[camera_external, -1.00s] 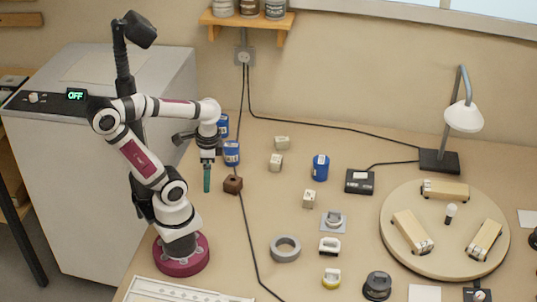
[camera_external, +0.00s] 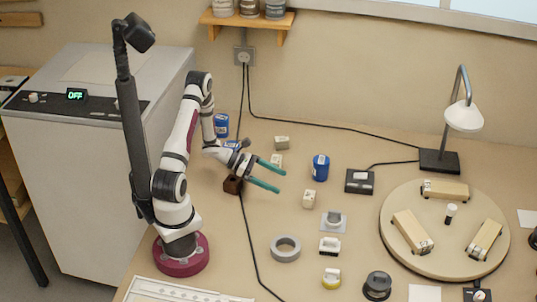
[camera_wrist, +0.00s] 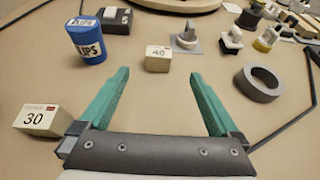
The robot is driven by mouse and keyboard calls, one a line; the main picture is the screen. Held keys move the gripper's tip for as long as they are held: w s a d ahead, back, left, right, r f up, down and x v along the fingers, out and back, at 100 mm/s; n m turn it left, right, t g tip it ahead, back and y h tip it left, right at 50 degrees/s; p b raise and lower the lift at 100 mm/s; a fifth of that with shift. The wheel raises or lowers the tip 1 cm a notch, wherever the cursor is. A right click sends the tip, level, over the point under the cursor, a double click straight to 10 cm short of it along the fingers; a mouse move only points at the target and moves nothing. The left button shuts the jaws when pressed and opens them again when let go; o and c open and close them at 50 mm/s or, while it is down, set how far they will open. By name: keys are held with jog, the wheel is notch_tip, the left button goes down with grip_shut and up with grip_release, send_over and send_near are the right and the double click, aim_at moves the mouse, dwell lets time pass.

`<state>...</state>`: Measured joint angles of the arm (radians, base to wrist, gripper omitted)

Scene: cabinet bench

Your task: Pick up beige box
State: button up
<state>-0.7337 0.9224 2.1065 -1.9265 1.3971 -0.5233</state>
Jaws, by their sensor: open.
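My gripper (camera_external: 281,181) is open and empty, its two green fingers spread and pointing right over the bench. Several small beige boxes stand on the bench: one at the back (camera_external: 282,143), one partly behind a finger (camera_external: 276,162), and one to the right of the fingertips (camera_external: 309,199). In the wrist view, a beige box marked 40 (camera_wrist: 158,58) lies ahead, between the lines of the open fingers (camera_wrist: 160,73) and beyond their tips. Another beige box, marked 30 (camera_wrist: 36,119), sits outside the left finger.
A blue can (camera_external: 320,168) stands right of my gripper and near box 40 (camera_wrist: 88,42). A brown cube (camera_external: 232,185) is beneath the wrist. A grey ring (camera_external: 285,248) lies in front. A round board (camera_external: 450,265) with longer beige blocks is at right. A black cable crosses the bench.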

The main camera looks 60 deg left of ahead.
aim_at(309, 195)
jog(key=x, duration=1.2)
jog(key=shift+w+f, duration=0.1)
jog(key=shift+w, duration=0.1)
jog(key=c, duration=1.5)
